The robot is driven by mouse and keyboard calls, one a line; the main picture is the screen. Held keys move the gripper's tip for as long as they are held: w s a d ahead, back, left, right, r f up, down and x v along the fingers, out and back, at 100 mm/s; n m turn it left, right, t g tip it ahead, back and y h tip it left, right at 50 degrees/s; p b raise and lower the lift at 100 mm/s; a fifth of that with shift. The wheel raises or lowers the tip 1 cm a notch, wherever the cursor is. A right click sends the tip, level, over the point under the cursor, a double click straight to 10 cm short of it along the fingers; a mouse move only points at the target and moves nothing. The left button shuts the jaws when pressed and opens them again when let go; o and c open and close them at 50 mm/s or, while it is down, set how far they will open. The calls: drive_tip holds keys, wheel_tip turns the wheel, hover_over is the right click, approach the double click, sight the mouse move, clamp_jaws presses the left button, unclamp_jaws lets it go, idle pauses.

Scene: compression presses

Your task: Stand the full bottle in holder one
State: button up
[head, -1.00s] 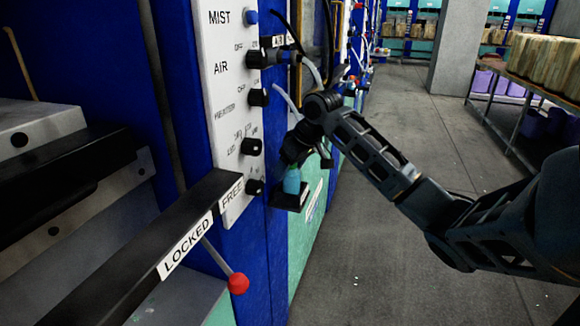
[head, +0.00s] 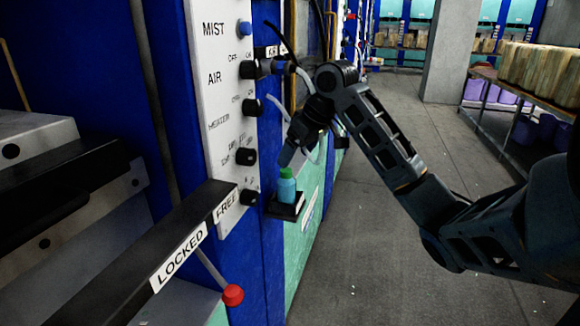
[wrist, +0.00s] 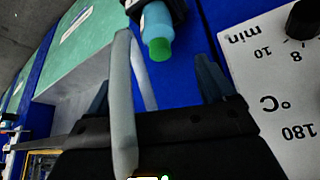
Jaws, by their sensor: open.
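A light blue bottle with a green cap (head: 286,188) stands upright in a small black holder (head: 287,210) on the side of the blue press. In the wrist view the bottle (wrist: 157,25) shows beyond my fingers, its green cap toward me, with part of the black holder (wrist: 178,8) around it. My gripper (head: 288,155) is open and empty, above the bottle and apart from it. In the wrist view its two fingers (wrist: 155,85) are spread wide. How full the bottle is cannot be told.
A white control panel (head: 225,60) with black knobs is left of the holder. A pale hose (wrist: 122,100) crosses close before the wrist camera. A lever with a red knob (head: 232,295) and a black bar marked LOCKED and FREE (head: 150,255) are nearer.

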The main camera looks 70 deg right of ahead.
drive_tip(key=shift+v, duration=1.5)
